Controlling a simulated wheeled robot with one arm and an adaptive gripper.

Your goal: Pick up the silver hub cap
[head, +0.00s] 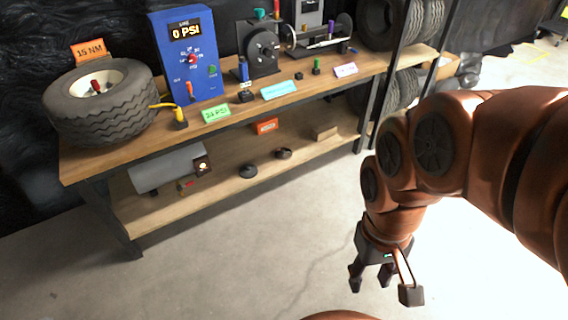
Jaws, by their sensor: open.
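I cannot make out a silver hub cap for certain in the head view. Two small dark round pieces lie on the lower shelf, one nearer the front (248,171) and one further right (284,153); neither looks clearly silver. A wheel with a black tyre (105,122) lies on the left end of the bench top, with a pale rim and a red piece at its centre. My gripper (383,283) hangs low over the floor at the lower right, fingers apart and empty. It is well away from the bench.
The wooden workbench (84,166) holds a blue gauge box (169,55) reading 0 PSI, a dark machine (264,47) and coloured labels. A grey cylinder (168,168) lies on the lower shelf. Tyres (380,22) stand in a rack at right. The concrete floor in front is clear.

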